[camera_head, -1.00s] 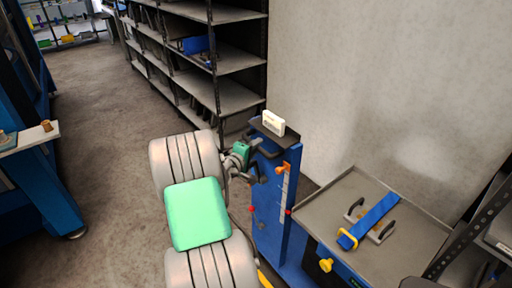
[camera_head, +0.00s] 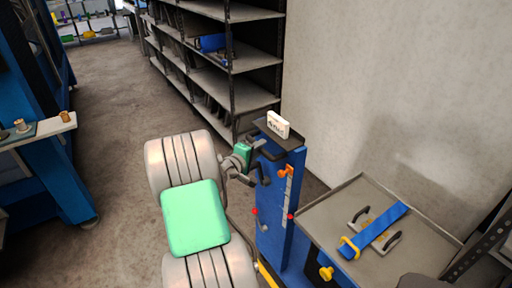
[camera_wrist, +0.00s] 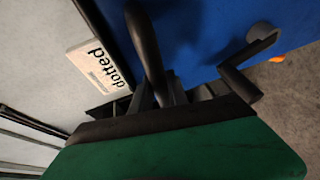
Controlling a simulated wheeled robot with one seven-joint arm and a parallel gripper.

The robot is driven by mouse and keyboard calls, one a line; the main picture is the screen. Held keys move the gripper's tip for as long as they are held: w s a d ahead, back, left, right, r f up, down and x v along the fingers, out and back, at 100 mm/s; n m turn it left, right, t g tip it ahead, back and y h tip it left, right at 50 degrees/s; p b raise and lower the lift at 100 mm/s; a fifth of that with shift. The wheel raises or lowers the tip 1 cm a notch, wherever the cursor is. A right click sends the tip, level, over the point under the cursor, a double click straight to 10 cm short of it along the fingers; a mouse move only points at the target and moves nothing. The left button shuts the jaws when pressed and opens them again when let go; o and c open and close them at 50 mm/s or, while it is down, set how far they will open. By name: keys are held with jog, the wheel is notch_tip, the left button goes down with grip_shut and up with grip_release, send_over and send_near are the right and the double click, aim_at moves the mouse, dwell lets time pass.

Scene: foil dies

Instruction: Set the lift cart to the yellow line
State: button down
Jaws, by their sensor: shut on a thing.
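The lift cart has a blue mast (camera_head: 278,205) with a pale scale strip (camera_head: 288,195), an orange pointer (camera_head: 285,173) near the strip's top and red marks (camera_head: 291,217) lower down. Its grey tray platform (camera_head: 325,220) is right of the mast. My gripper (camera_head: 256,166) is at the mast's upper left, shut on a dark crank handle (camera_head: 265,180). In the wrist view, the gripper (camera_wrist: 165,98) is close against the blue mast (camera_wrist: 210,30); its dark parts overlap the handle, so the exact grip is hard to see. I cannot make out a yellow line on the scale.
A white card (camera_head: 278,124) stands on the mast's top; in the wrist view it reads "dotted". A blue strap (camera_head: 375,232) with a handled grey piece lies on the tray. Dark shelving (camera_head: 230,75) stands behind, a wall at right. The floor (camera_head: 110,110) at left is clear.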

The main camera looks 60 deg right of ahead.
jog(key=shift+w+a+r, duration=0.1)
jog(key=shift+w+a, duration=0.1)
jog(key=shift+a, duration=0.05)
jog(key=c, duration=1.7)
grip_release()
jog(key=shift+s+d, duration=0.2)
jog(key=shift+d, duration=0.15)
jog(key=shift+o, duration=0.7)
jog(key=shift+s+d, duration=0.25)
jog(key=shift+d, duration=0.05)
jog(key=shift+o, duration=1.3)
jog(key=shift+a, duration=0.2)
jog(key=shift+w+a, duration=0.1)
jog(key=shift+w, duration=0.1)
jog(key=b+v, duration=0.1)
jog(key=v, duration=0.6)
jog(key=shift+a, duration=0.25)
